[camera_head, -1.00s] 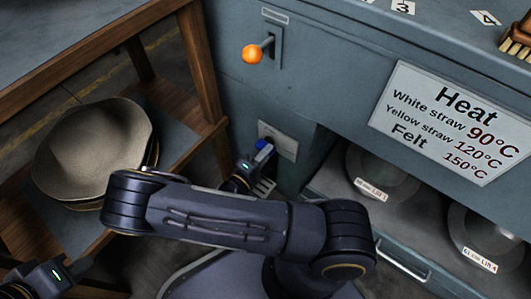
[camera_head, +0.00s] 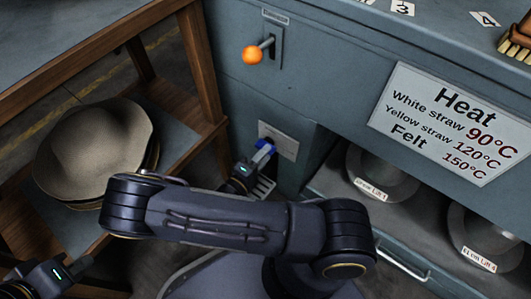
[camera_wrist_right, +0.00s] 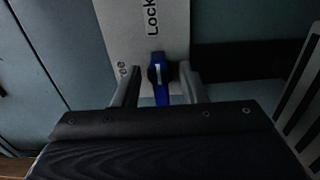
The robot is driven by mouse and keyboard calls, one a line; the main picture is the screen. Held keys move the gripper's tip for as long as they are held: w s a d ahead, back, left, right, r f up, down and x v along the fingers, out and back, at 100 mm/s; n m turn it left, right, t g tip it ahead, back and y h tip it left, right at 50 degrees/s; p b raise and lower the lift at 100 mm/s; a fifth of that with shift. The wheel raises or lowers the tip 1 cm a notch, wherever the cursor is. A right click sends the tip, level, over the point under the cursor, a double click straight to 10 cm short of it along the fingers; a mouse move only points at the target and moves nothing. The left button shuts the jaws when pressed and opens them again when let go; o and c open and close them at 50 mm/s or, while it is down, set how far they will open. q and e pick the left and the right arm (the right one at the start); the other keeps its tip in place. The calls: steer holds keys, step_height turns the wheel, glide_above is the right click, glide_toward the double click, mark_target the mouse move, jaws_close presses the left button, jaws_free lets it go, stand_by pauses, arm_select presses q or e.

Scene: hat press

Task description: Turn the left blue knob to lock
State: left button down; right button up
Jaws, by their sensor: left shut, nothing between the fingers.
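The blue knob (camera_head: 265,146) sits on a pale plate (camera_head: 286,148) on the grey press front. In the right wrist view the knob (camera_wrist_right: 158,76) stands with its long side and white mark upright in the picture, below the word "Lock" on the plate (camera_wrist_right: 150,18). My right gripper (camera_head: 258,158) is at the knob. In the wrist view its two fingers (camera_wrist_right: 158,86) are apart, one on each side of the knob, with visible gaps. My left gripper (camera_head: 87,262) is shut and empty at the lower left, away from the knob.
An orange-tipped lever (camera_head: 253,55) is above the plate. A wooden rack (camera_head: 205,75) with stacked hats (camera_head: 92,150) stands at the left. An open shelf with round metal moulds (camera_head: 385,175) is to the right. My right arm crosses the foreground.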

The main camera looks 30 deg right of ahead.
steer(key=p+v, duration=0.1)
steer(key=v, duration=0.5)
steer(key=shift+s+a+p, duration=0.2)
steer(key=shift+a+p, duration=0.1)
steer(key=shift+p, duration=0.05)
